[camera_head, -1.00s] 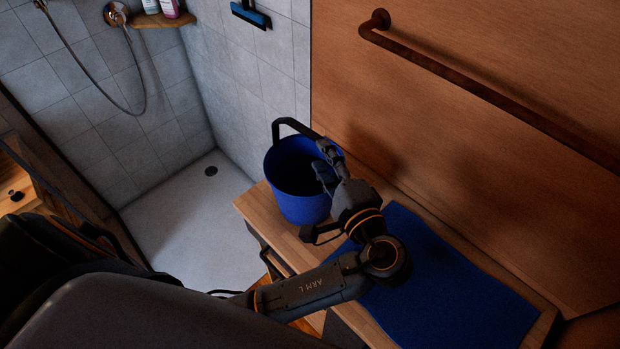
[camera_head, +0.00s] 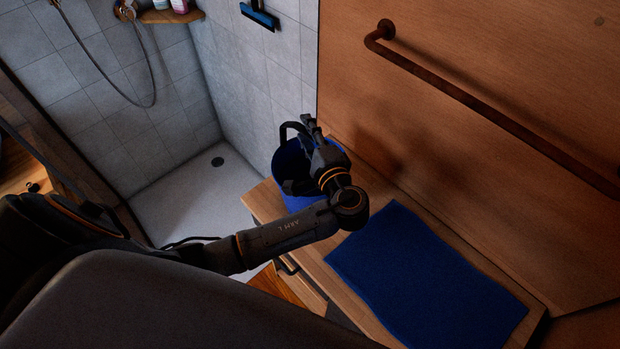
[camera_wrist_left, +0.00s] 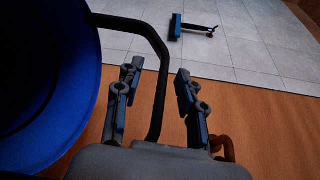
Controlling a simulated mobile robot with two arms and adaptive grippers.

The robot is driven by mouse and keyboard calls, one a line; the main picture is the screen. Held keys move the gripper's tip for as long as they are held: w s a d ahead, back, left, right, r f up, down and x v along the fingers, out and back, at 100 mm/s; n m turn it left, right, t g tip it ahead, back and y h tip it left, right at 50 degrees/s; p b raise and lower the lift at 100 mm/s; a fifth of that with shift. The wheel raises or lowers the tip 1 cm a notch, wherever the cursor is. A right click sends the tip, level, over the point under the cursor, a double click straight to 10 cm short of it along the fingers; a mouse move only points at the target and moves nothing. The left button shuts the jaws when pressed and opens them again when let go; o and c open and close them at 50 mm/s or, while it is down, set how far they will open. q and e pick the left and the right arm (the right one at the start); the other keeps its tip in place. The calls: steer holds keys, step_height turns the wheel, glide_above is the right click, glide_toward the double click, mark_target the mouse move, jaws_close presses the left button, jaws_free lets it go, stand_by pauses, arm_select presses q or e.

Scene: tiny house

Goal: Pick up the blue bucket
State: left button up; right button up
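The blue bucket (camera_head: 287,166) stands upright on the wooden bench at the wall end, partly hidden by my left arm. Its black handle (camera_head: 284,129) stands up at the far side. My left gripper (camera_head: 310,126) is over the bucket's right and far rim, close to the handle. In the left wrist view the bucket (camera_wrist_left: 55,125) fills the left side. There the left gripper (camera_wrist_left: 157,75) has its fingers apart, and the handle (camera_wrist_left: 160,60) runs between them, nearer the left finger. I cannot tell whether they touch. My right gripper is out of view.
A blue mat (camera_head: 425,265) lies on the wooden bench (camera_head: 355,285). A brown rail (camera_head: 490,110) is fixed to the wooden wall (camera_head: 440,60) on the right. A squeegee (camera_head: 260,17) hangs on the tiled wall. The shower floor (camera_head: 200,200) is clear.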

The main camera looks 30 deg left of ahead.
arm_select(q)
steer(key=shift+d, duration=0.1)
jaws_close()
steer(key=shift+r, duration=0.15)
